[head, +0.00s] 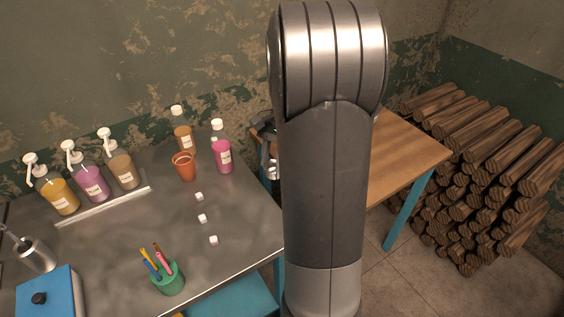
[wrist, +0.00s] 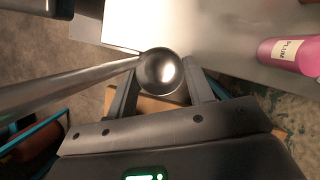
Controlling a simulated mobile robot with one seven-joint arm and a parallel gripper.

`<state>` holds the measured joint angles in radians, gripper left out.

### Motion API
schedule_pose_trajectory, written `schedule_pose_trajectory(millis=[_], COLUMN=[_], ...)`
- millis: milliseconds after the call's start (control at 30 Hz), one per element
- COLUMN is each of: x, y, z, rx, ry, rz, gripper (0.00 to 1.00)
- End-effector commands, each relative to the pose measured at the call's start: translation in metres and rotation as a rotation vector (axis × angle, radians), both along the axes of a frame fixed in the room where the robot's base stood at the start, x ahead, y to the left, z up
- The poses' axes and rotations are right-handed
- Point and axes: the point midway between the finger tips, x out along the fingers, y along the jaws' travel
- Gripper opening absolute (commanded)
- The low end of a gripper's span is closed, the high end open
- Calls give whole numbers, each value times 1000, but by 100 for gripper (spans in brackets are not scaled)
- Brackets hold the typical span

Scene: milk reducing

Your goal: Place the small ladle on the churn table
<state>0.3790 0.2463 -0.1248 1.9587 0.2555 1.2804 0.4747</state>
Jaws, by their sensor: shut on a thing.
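My gripper (wrist: 163,80) is shut on the small ladle in the wrist view. The ladle's round steel bowl (wrist: 162,72) shows between the two dark fingers, and a long metal handle (wrist: 60,88) runs off to the left edge. In the head view my own arm hides most of the gripper and ladle. A wooden-topped table (head: 408,150) with blue legs stands right of my arm; its visible top is bare. A grey metal table (head: 110,230) stands at left. I cannot tell from a label which is the churn table.
Pump bottles (head: 92,184), a terracotta cup (head: 184,166), white cubes (head: 202,218), a green pen cup (head: 168,279) and a pink bottle (head: 222,156) stand on the metal table. The plum bottle (wrist: 290,52) is near in the wrist view. Stacked logs (head: 480,170) stand at right.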

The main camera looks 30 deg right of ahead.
Motion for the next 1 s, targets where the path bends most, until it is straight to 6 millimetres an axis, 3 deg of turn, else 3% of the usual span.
schedule_pose_trajectory(millis=[233, 367, 533, 667, 800, 1000], x=[-2, -1, -12, -33, -66, -124], y=[-15, -56, -143, -212, -280, -362], z=[1, -4, -14, -22, -30, -39], rx=[0, -1, -2, -2, -3, -3], ry=[0, 1, 2, 2, 4, 2], rz=[-44, -192, -493, -723, -949, -1223], gripper=[24, 24, 24, 24, 24, 24])
